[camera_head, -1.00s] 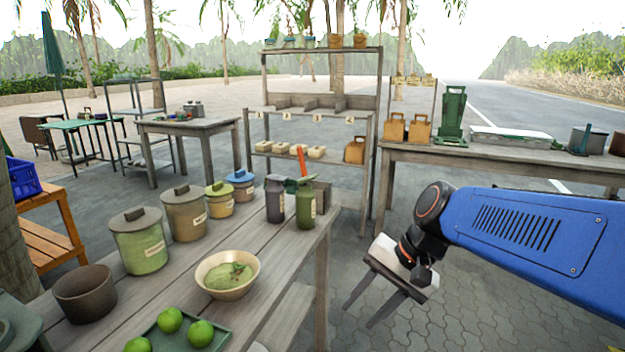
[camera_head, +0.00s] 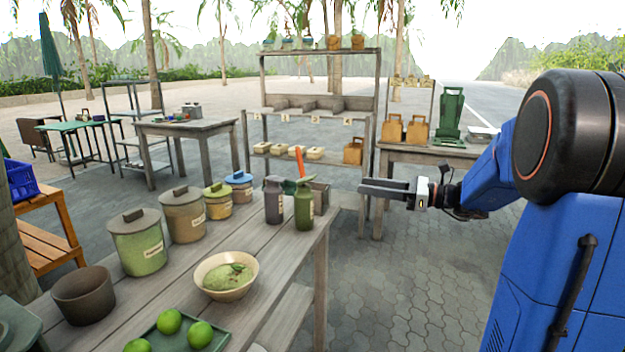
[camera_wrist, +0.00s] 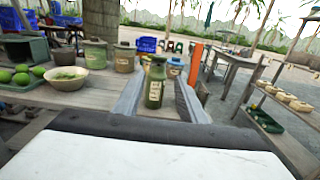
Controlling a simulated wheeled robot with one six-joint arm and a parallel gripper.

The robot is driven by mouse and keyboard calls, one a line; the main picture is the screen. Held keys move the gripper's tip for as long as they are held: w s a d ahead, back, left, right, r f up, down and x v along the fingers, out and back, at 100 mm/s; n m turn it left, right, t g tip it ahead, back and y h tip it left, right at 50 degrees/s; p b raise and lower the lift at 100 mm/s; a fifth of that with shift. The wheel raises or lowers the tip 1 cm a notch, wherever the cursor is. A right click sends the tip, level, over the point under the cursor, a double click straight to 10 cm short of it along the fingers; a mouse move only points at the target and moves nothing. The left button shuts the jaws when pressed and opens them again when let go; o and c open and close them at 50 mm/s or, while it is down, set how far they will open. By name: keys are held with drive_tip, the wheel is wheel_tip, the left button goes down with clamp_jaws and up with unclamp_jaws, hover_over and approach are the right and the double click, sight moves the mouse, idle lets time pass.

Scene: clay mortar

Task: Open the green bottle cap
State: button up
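The green bottle (camera_head: 304,208) stands upright near the far right corner of the wooden table, with its cap (camera_head: 304,182) on top. A dark purple-grey bottle (camera_head: 274,202) stands just left of it. My gripper (camera_head: 362,189) is to the right of the green bottle, beyond the table edge, pointing left toward it at about cap height. In the wrist view the green bottle (camera_wrist: 155,88) appears between my two fingers (camera_wrist: 158,100), which are apart with nothing held. The dark bottle is largely hidden behind it there.
Lidded jars (camera_head: 139,243), a bowl of green paste (camera_head: 226,292) and a tray with green limes (camera_head: 229,334) stand on the same table. An orange-red upright piece (camera_head: 299,162) rises behind the bottles. A shelf rack (camera_head: 368,130) stands beyond. The paving right of the table is clear.

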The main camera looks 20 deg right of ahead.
sight(314, 178)
drive_tip(key=x, duration=1.7)
drive_tip(key=shift+c, duration=0.7)
drive_tip(key=c, duration=0.6)
